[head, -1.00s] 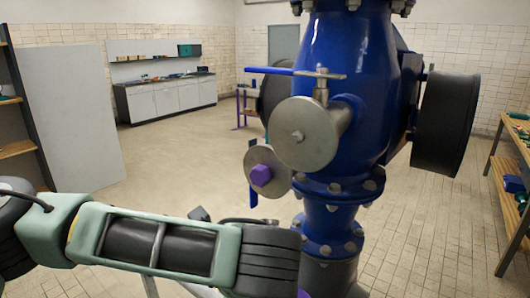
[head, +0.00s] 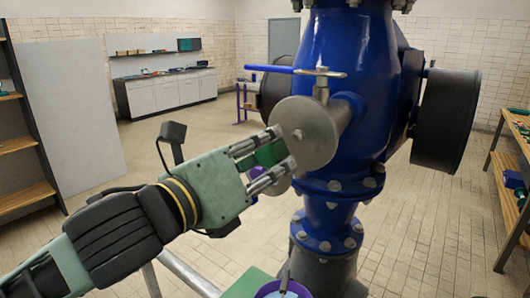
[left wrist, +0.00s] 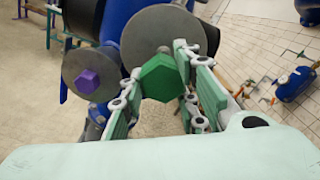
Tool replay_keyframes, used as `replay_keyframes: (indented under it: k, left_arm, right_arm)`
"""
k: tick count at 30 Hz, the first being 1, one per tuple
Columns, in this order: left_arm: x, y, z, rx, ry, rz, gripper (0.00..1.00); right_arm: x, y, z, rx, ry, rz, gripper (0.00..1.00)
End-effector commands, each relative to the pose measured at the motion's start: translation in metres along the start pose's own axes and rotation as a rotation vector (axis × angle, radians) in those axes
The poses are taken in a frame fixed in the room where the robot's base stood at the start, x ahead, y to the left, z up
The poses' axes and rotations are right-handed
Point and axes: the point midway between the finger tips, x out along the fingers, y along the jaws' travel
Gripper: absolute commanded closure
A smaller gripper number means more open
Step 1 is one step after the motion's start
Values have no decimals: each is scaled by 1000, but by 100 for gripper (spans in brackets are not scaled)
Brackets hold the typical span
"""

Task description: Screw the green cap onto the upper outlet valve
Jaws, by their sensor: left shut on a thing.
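The green cap (head: 269,153) is a hexagonal piece held between the fingers of my left gripper (head: 283,149), which is shut on it. The upper outlet valve (head: 315,132) has a round grey disc face and a blue lever above it on the blue pipe. In the head view the cap is at the left of this disc. In the left wrist view the cap (left wrist: 163,78) overlaps the lower edge of the upper disc (left wrist: 162,30); I cannot tell whether they touch. My right gripper is not in view.
A lower disc (left wrist: 88,78) with a purple hexagonal cap (left wrist: 88,82) sits beside the upper one; my gripper partly hides it in the head view. A purple round container (head: 270,289) is at the bottom. A wooden shelf (head: 510,190) stands right. The floor at left is clear.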

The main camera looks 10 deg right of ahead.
Motion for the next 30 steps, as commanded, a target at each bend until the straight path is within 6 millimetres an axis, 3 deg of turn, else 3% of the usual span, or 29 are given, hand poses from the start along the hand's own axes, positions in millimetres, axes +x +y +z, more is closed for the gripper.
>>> replay_keyframes:
  k: [30]
  left_arm:
    - [27, -3, 2, 0, -4, -6, 100]
  right_arm:
    - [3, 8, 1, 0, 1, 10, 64]
